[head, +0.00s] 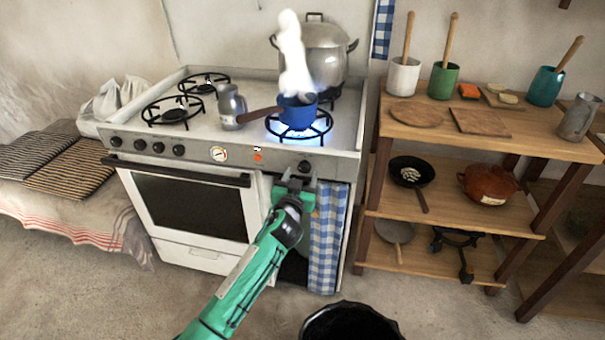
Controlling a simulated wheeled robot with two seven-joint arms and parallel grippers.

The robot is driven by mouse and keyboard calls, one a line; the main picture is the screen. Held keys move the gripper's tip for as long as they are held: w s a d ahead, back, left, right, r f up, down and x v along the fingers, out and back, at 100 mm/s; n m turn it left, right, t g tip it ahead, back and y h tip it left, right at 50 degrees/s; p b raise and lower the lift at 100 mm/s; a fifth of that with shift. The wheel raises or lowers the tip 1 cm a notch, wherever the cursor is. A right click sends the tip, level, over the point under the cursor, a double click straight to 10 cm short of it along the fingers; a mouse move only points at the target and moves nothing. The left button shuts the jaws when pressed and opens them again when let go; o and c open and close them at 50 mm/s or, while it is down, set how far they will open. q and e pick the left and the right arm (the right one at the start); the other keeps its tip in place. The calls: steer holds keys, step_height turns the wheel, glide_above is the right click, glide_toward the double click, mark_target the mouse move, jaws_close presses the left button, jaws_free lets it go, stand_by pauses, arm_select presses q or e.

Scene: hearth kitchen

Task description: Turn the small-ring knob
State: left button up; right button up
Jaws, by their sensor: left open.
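My left gripper (299,176) is open at the right part of the stove's front panel. A dark knob (304,166) sits right at its fingertips; I cannot tell whether the fingers touch it. Several other dark knobs (158,147) line the left part of the panel. No label shows which knob is the small-ring one. The front right burner (322,130) has a blue flame, and a small blue pan (298,113) stands on it with white steam above. My right gripper is not in view.
A large lidded metal pot (326,52) stands at the back right of the stove, and a metal jug (231,106) left of the pan. A checked cloth (328,235) hangs below the panel. Wooden shelves (470,205) with kitchenware stand to the right.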

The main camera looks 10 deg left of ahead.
arm_select(q)
steer(key=shift+w, duration=1.05)
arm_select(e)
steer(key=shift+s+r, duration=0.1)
arm_select(q)
steer(key=c, duration=1)
